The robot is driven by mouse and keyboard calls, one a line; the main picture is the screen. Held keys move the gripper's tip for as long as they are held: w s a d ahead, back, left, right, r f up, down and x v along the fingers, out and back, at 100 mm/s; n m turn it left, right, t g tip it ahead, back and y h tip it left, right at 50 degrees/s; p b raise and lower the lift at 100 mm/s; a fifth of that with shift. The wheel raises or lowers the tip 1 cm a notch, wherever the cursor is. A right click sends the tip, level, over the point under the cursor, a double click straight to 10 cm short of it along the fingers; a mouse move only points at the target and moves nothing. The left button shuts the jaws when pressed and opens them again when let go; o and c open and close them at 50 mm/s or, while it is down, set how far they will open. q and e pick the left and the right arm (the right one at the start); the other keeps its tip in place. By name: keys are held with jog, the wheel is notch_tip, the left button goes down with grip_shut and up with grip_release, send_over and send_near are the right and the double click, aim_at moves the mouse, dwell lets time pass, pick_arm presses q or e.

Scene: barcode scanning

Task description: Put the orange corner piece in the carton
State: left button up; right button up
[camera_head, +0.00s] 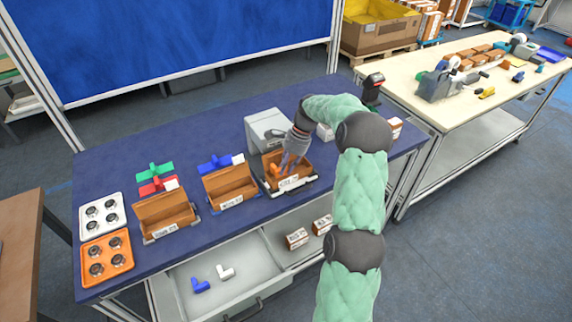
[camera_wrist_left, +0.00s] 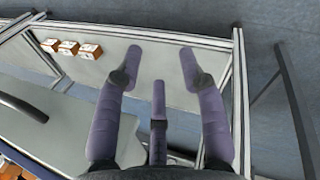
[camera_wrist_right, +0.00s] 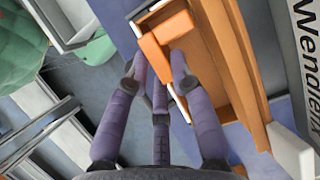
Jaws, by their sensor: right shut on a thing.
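The orange corner piece (camera_head: 275,170) shows at the right-hand open carton (camera_head: 305,177) on the blue table. In the right wrist view the orange piece (camera_wrist_right: 164,32) is at the fingertips, over or within the carton (camera_wrist_right: 228,50); its exact height above the carton floor is unclear. My right gripper (camera_head: 290,163) reaches down into the carton's opening and is shut on the piece; its fingers (camera_wrist_right: 160,62) show in the right wrist view. My left gripper (camera_wrist_left: 158,65) shows only in its own wrist view, with fingers spread and empty, above a pale shelf.
Two more open cartons, the middle one (camera_head: 231,187) and the left one (camera_head: 165,214), stand in a row. A grey box (camera_head: 267,131) is behind the right carton. An orange tray (camera_head: 128,246) lies at the left. Below, a drawer holds blue (camera_head: 200,286) and white (camera_head: 226,271) corner pieces.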

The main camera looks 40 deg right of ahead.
jog(key=o, duration=0.9)
jog(key=v, duration=1.2)
